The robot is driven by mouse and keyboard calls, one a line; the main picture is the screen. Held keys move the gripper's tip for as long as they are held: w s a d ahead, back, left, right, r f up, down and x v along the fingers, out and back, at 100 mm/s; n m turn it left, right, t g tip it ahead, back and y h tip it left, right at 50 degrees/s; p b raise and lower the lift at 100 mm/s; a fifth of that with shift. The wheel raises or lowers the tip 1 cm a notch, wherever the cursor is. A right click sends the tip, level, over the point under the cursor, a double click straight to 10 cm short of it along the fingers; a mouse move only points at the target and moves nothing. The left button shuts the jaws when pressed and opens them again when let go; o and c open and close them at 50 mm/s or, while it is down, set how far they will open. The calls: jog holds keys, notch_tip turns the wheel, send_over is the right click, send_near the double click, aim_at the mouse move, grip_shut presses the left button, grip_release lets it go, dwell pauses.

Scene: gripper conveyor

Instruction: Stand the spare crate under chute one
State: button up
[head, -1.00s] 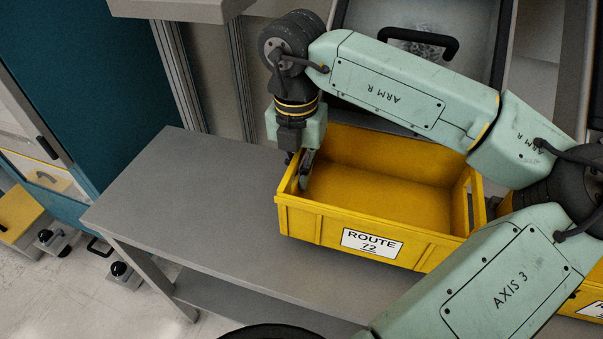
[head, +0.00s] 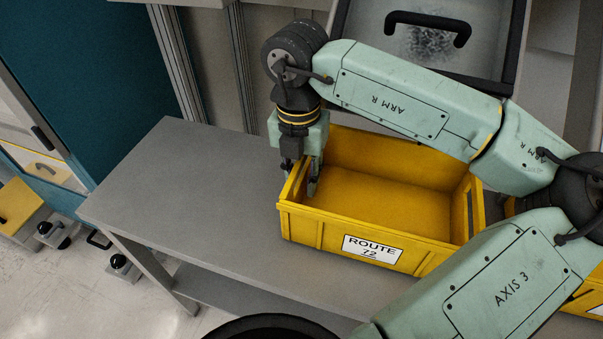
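A yellow open crate (head: 325,229) labelled ROUTE 72 stands upright and empty on a grey bench (head: 185,205). My gripper (head: 300,186) points down at the crate's left end wall, one finger outside and one inside. The fingers look spread, with a gap to the wall. A grey metal chute-like piece (head: 372,30) with dark edges and a black handle is just behind the crate; no number shows on it, so I cannot tell whether it is chute one. My arm hides part of the crate's back right side.
Another yellow crate (head: 588,296) shows partly at the right edge, behind my arm. The bench is bare left of the crate. A teal cabinet (head: 105,75) stands at the left, with a yellow box (head: 17,210) on the floor beside it.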

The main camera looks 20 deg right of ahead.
jog(key=shift+r, duration=0.1)
notch_tip(320, 180, up, 12)
jog(key=shift+a+r+b, duration=0.1)
jog(key=shift+a+b, duration=0.05)
jog(key=shift+b, duration=0.45)
jog(key=shift+w, duration=0.1)
dwell(1.0)
jog(key=shift+c, duration=0.4)
